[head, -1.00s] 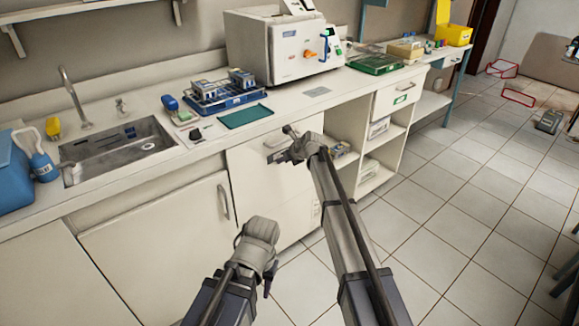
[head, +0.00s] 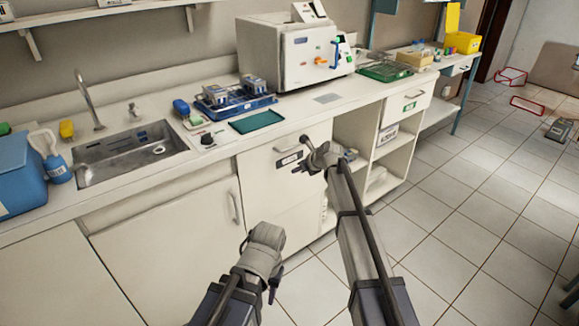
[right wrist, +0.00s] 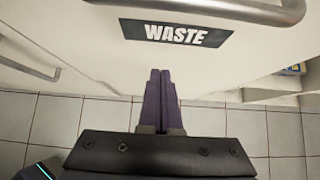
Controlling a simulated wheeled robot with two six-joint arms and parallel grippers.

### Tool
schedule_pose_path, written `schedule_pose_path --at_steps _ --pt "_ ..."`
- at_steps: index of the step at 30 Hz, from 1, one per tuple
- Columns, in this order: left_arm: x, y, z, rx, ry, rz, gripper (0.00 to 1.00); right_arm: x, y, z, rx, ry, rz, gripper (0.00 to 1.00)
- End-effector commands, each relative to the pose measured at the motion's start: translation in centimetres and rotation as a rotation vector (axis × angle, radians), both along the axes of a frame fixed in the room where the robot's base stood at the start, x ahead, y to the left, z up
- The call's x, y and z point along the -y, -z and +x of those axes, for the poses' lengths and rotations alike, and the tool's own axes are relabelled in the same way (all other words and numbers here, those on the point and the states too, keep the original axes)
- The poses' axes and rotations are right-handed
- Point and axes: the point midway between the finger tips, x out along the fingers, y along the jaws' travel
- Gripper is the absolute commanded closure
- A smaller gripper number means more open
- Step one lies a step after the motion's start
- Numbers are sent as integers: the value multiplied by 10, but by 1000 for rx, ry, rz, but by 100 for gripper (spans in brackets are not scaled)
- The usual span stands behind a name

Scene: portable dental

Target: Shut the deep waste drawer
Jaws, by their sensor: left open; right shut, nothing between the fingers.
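The waste drawer (head: 268,196) is a tall cream front under the counter, with a metal bar handle (head: 288,153) and a dark label. The label reads WASTE in the right wrist view, where the drawer front (right wrist: 110,40) fills the upper part. The front looks close to flush with the cabinet; I cannot tell if a gap remains. My right gripper (head: 311,151) is shut and empty at the drawer's upper right. Its fingers (right wrist: 160,80) point at the front just below the label; contact cannot be told. My left gripper (head: 262,264) is open and empty, low before the cabinet.
A sink (head: 130,152), blue rack (head: 235,101), green tray (head: 257,121) and white steriliser (head: 290,55) are on the counter. A cupboard door (head: 165,240) is left of the drawer, open shelves (head: 385,160) right. The tiled floor (head: 470,200) at right is mostly clear.

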Motion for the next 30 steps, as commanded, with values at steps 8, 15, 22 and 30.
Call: schedule_pose_path --at_steps 8,15,22,30 --pt "0 -49 0 0 0 0 58 25 -49 -38 -2 0 -1 100" --pt "0 -67 0 0 0 0 58 39 -67 -54 -2 0 -2 100" --pt "0 -71 0 0 0 0 58 42 -70 -59 -3 -1 -2 100" --pt "0 -71 0 0 0 0 58 40 -69 -64 1 -25 -21 100"
